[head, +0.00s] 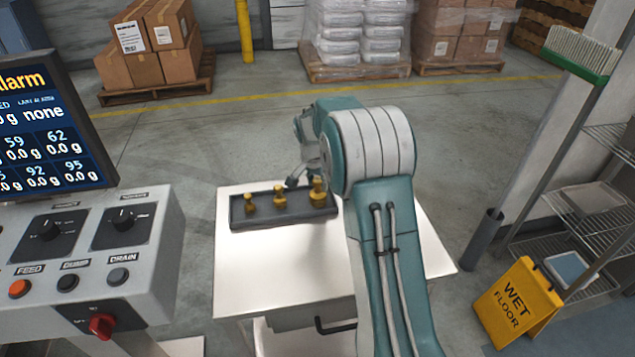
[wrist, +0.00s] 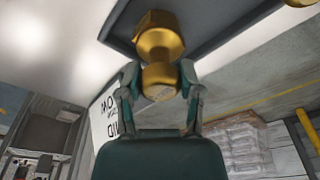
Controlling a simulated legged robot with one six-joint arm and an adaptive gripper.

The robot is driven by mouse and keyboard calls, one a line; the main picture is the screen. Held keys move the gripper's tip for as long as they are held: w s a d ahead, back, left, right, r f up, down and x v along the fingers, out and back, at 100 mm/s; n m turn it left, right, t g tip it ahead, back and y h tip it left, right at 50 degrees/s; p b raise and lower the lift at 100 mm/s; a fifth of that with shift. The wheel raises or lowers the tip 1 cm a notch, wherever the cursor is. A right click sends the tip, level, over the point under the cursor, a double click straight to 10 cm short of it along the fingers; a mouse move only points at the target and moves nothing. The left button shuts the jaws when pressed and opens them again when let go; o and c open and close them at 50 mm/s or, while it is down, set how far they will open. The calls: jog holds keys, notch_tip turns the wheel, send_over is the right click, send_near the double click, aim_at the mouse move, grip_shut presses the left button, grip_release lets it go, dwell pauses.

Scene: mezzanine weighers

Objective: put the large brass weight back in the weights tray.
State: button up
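The dark weights tray (head: 264,219) lies on the white table. The large brass weight (head: 318,196) is at its right end, upright, in or just over the tray; I cannot tell whether its base touches the tray floor. My gripper (head: 305,181) is at this weight, partly hidden by my arm. In the wrist view, the fingers (wrist: 160,80) are on both sides of the weight's knob and look closed on it, with the wider body (wrist: 159,38) beyond them. Two smaller brass weights, the left one (head: 250,204) and the middle one (head: 280,197), stand in the tray.
The white table (head: 262,283) is bare in front of the tray. A control console (head: 95,255) with a screen (head: 45,130) stands at left. A yellow wet-floor sign (head: 517,303) and wire shelves (head: 560,240) are at right. Loaded pallets stand behind.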

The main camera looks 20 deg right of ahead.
aim_at(314, 198)
jog(key=shift+o, duration=1.2)
notch_tip(314, 198, up, 12)
jog(key=s+a, duration=0.1)
jog(key=a, duration=0.1)
jog(key=s+a+r+n+t, duration=0.1)
jog(key=s+a+r+n, duration=0.2)
jog(key=s+r, duration=0.4)
jog(key=s+a+n+t, duration=0.1)
jog(key=s+a+n, duration=0.2)
jog(key=s, duration=1)
jog(key=s+a+n+t+y, duration=0.1)
jog(key=s+a+n, duration=0.3)
jog(key=s, duration=1)
jog(key=shift+f+n+t, duration=0.35)
jog(key=shift+n+t, duration=0.35)
jog(key=shift+t, duration=0.1)
jog(key=shift+a, duration=0.1)
